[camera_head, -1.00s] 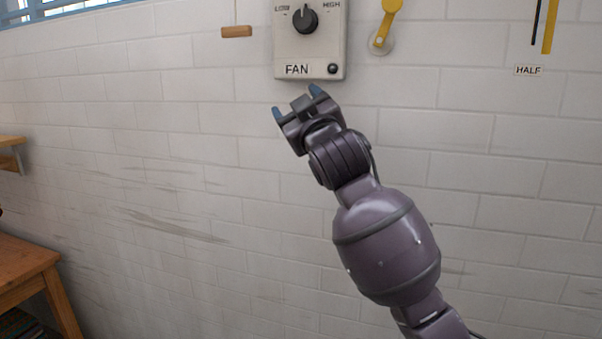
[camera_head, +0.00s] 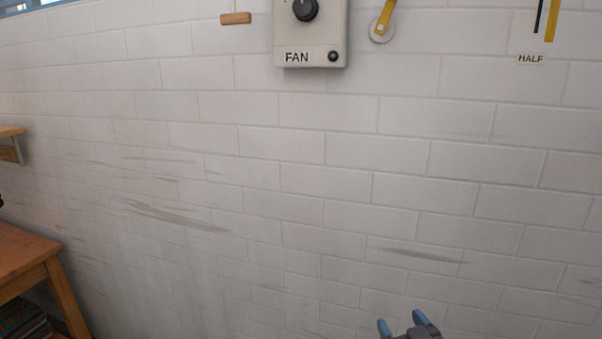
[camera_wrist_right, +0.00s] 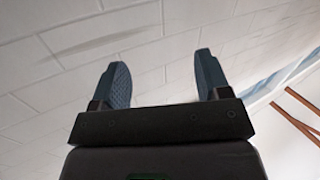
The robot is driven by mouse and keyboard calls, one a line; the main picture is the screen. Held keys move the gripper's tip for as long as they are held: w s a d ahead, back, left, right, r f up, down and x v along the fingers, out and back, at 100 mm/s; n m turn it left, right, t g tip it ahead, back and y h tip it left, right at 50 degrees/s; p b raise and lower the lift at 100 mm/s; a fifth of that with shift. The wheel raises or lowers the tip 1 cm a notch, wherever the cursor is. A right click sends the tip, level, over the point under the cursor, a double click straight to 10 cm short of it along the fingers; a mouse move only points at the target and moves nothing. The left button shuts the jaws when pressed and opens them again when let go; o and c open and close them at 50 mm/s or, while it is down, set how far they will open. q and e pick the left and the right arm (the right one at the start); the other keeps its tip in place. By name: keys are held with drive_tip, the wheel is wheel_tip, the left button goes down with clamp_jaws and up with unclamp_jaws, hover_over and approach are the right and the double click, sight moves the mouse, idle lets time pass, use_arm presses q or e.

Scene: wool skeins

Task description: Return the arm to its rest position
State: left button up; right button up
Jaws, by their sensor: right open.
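My right gripper (camera_head: 402,324) shows at the bottom edge of the head view, right of the middle, with only its blue fingertips and the top of its body in frame. It is apart from the wall. In the right wrist view its two fingers (camera_wrist_right: 160,85) stand wide apart with nothing between them. The rest of my right arm is below the head view. My left gripper is not in view.
A white brick wall (camera_head: 330,150) fills the head view. On it are a fan control box (camera_head: 310,35), a yellow lever (camera_head: 384,18), a wooden peg (camera_head: 236,18) and a HALF label (camera_head: 531,58). A wooden table (camera_head: 25,262) stands at lower left, below a shelf (camera_head: 10,140).

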drive_tip(key=s+d+f+m+g+h, duration=0.1)
drive_tip(key=s+d+f, duration=0.3)
drive_tip(key=s+f, duration=0.5)
drive_tip(key=s+d+f+m+g+h, duration=0.1)
drive_tip(key=s+d+f+g+h, duration=0.1)
drive_tip(key=s+f, duration=0.8)
drive_tip(key=s+d+g, duration=0.1)
drive_tip(key=s+g, duration=0.1)
drive_tip(key=s, duration=0.1)
drive_tip(key=shift+s+d+f, duration=0.15)
drive_tip(key=shift+d+f, duration=0.1)
drive_tip(key=shift+d, duration=0.1)
